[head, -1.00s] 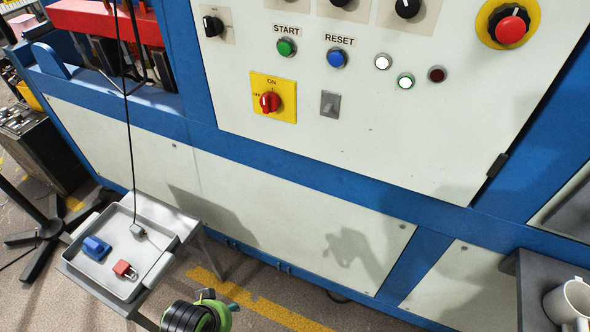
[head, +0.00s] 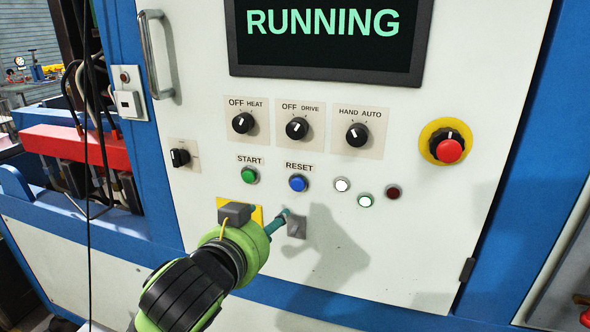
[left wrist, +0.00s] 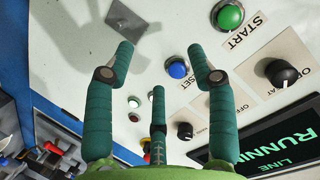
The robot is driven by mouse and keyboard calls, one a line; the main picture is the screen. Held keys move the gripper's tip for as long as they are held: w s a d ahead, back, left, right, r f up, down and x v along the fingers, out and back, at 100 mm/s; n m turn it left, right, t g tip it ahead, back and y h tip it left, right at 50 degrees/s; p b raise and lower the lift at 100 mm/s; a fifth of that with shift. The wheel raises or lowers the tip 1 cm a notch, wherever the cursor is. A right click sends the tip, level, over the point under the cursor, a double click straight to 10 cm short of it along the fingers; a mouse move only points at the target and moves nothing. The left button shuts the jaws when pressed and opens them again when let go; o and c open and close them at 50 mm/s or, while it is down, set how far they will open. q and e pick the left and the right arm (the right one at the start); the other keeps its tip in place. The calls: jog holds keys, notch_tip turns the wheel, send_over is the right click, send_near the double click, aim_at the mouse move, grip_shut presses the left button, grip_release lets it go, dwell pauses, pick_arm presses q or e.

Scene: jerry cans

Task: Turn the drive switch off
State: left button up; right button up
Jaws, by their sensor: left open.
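The drive switch (head: 297,128) is a black round knob on a beige plate labelled OFF and DRIVE, in the middle of the knob row in the head view. Its white mark looks tilted up and to the right, away from OFF. My left gripper (head: 280,218), green with teal fingers, is in front of the panel below the RESET button, lower than the drive switch. In the left wrist view its fingers (left wrist: 162,55) are spread and empty. One finger there seems to cover the drive switch. My right gripper is not in view.
The screen (head: 325,35) reads RUNNING. The heat knob (head: 243,123) and hand/auto knob (head: 357,134) flank the drive switch. Below are the green START button (head: 249,176) and blue RESET button (head: 298,183). A red emergency stop (head: 448,150) is at right. My gripper partly hides a yellow plate (head: 225,213).

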aim_at(296, 130)
pick_arm(q)
jog(key=d+r+m+t+h, duration=0.1)
jog(key=d+r+m+t, duration=0.2)
jog(key=r, duration=1.1)
jog(key=p+x, duration=0.2)
jog(key=x, duration=0.3)
jog(key=shift+d+r, duration=0.1)
jog(key=shift+x, duration=0.75)
